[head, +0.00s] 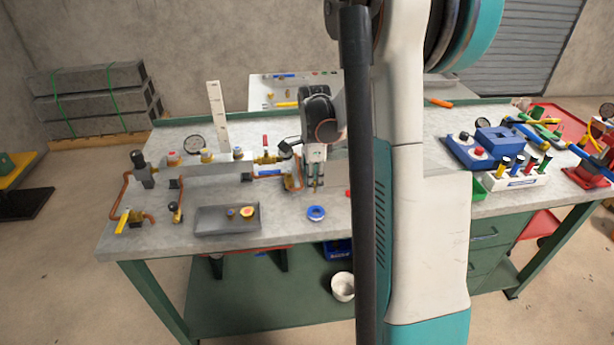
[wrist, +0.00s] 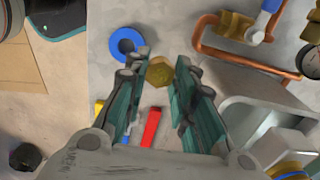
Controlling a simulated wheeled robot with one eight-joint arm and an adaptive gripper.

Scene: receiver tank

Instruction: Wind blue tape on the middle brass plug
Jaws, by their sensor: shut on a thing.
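My gripper (head: 315,186) is over the bench, right of the pipework. In the wrist view, its two fingers (wrist: 162,92) are closed on a hexagonal brass plug (wrist: 159,74) at the fingertips. Which plug it is cannot be told. A blue tape roll (head: 316,213) lies flat on the bench just in front of the gripper. It also shows in the wrist view (wrist: 126,44), beside the left finger and apart from it. A grey tray (head: 210,222) to the left holds a small blue-marked piece (head: 230,212) and a brass piece with a red top (head: 247,212).
A pale manifold with brass fittings (head: 207,156) and copper pipes (head: 119,195) stands at the left. A red item (wrist: 151,127) lies near the fingers. A blue unit (head: 485,147) and a rack of coloured-handled tools (head: 515,180) stand right. Bare bench lies around the tape.

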